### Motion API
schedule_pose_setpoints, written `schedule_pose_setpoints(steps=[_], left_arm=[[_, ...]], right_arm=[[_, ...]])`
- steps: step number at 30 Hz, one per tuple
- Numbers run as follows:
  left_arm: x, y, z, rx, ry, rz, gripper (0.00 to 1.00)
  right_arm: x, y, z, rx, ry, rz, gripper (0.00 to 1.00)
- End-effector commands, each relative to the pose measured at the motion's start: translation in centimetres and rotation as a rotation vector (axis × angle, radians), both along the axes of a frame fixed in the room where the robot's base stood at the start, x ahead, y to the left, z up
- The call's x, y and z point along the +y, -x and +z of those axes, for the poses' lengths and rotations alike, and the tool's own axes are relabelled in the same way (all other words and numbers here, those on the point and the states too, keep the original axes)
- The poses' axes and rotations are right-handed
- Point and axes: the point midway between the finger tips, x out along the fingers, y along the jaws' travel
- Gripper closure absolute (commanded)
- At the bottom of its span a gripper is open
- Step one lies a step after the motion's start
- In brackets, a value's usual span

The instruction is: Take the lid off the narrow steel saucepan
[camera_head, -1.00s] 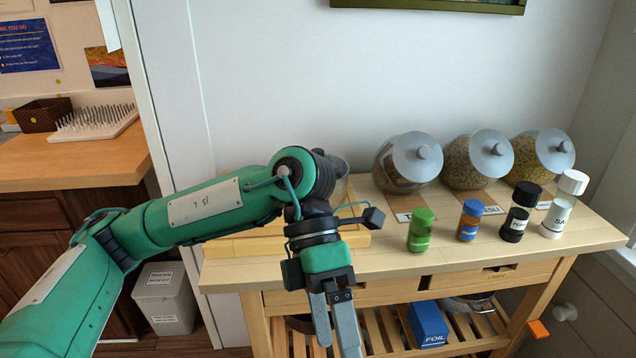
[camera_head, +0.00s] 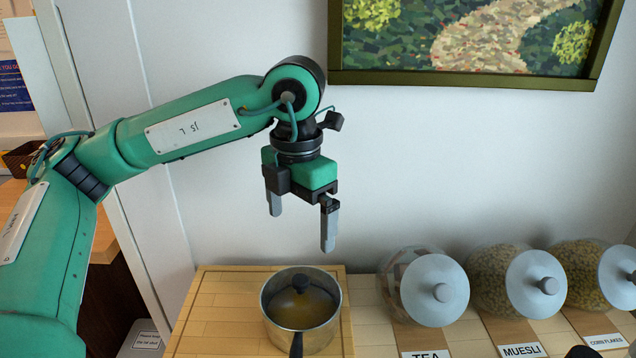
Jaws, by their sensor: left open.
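The narrow steel saucepan (camera_head: 302,326) stands upright on a wooden board at the left end of the counter. Its lid (camera_head: 301,298) is on it, see-through with a dark round knob (camera_head: 301,283) on top. A dark handle (camera_head: 296,346) points toward me, cut by the lower edge of the picture. My left gripper (camera_head: 302,231) hangs above the saucepan, fingers pointing down. It is open and empty, clear of the knob.
The wooden board (camera_head: 215,307) lies under the saucepan. To the right stand glass jars labelled tea (camera_head: 392,287), muesli (camera_head: 487,280) and cornflakes (camera_head: 580,270). A framed picture (camera_head: 465,79) hangs on the wall behind, to the right of my left arm.

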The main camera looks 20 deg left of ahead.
Motion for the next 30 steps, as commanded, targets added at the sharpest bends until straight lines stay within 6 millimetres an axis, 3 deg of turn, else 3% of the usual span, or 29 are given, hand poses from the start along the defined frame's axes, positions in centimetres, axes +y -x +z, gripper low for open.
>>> schedule_pose_setpoints(steps=[5,21,30], left_arm=[[0.2,-0.1,-0.9,-0.003,-0.006,0.007,0.00],[0.2,0.1,-10.6,-0.002,-0.006,0.005,0.00],[0.2,0.1,-13.4,-0.005,-0.004,0.005,0.00]], right_arm=[[-0.1,0.6,0.0,0.011,0.002,0.000,0.64],[-0.3,2.3,0.5,0.023,0.003,0.002,0.64],[-0.5,2.9,0.6,0.024,0.003,0.002,0.64]])
